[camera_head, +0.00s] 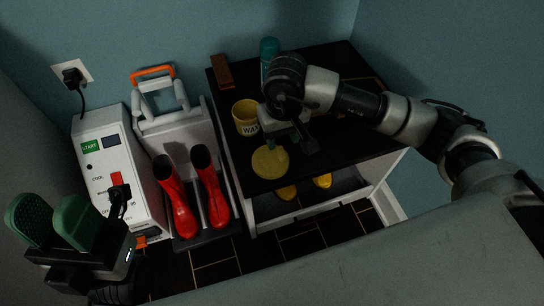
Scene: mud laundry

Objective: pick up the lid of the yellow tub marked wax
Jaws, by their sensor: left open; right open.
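The yellow tub (245,113) marked WAX stands upright on the dark bench top, and its open mouth shows. A flat round yellow lid (268,162) lies on the bench top in front of the tub, near the front edge. My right gripper (291,145) is open and points down just behind and to the right of the lid, with its fingers partly hidden in shadow. I cannot tell whether it touches the lid. My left gripper (57,222), with green finger pads, is open and empty at the lower left, far from the bench.
A teal bottle (269,49) and a brown block (221,72) stand at the back of the bench top (345,148). Red boots (179,200) stand left of the bench, beside a white machine (106,152) with a START label. Yellow shoes (322,181) sit on the lower shelf.

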